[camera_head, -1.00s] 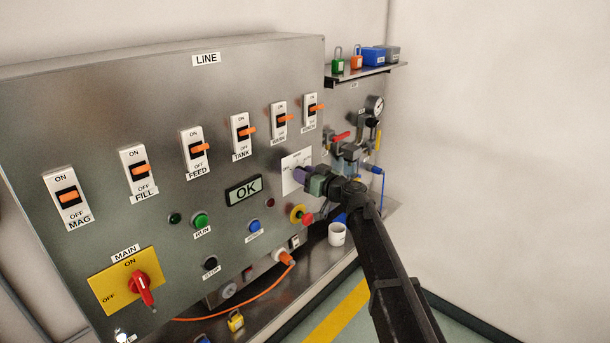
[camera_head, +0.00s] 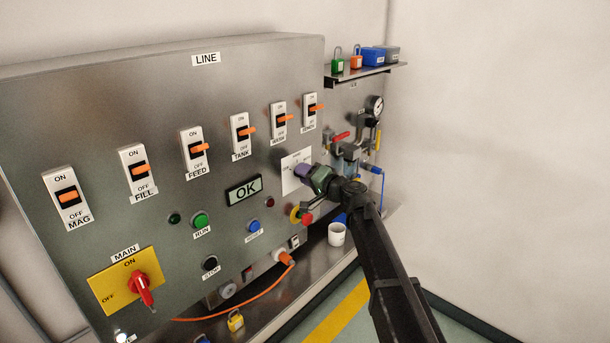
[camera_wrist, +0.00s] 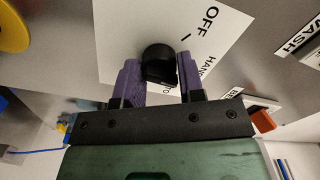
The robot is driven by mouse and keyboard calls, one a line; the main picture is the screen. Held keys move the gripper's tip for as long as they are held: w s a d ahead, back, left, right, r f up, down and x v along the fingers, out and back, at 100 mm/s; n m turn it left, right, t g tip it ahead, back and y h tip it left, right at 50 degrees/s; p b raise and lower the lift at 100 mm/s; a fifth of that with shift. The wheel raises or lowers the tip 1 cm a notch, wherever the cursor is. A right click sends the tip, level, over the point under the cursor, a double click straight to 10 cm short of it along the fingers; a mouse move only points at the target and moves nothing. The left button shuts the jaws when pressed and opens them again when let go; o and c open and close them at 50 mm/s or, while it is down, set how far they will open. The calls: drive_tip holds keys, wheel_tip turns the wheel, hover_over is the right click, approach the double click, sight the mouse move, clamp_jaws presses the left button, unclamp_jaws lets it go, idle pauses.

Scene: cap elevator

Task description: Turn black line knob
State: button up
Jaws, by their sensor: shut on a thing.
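The black knob (camera_wrist: 158,62) sits on a white label plate (camera_wrist: 125,22) on the grey line panel, with "OFF" and "HAND" printed beside it. My gripper (camera_wrist: 160,82) has its two purple fingers on either side of the knob and is shut on it. In the head view my gripper (camera_head: 304,172) is against the white label plate (camera_head: 291,184) at the panel's right side. The knob is hidden there behind the fingers.
A red stop button on a yellow ring (camera_head: 302,216) is just below my gripper. Toggle switches with orange levers (camera_head: 200,147) run along the panel. A white cup (camera_head: 337,234) stands on the ledge below. Valves and a gauge (camera_head: 375,105) are to the right.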

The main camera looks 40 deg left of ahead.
drive_tip(key=m, duration=0.5)
drive_tip(key=shift+f+m, duration=0.1)
drive_tip(key=shift+m, duration=0.2)
drive_tip(key=m, duration=0.5)
drive_tip(key=shift+d, duration=0.1)
drive_tip(key=o, duration=0.9)
drive_tip(key=d, duration=1)
drive_tip(key=shift+s+d, duration=0.4)
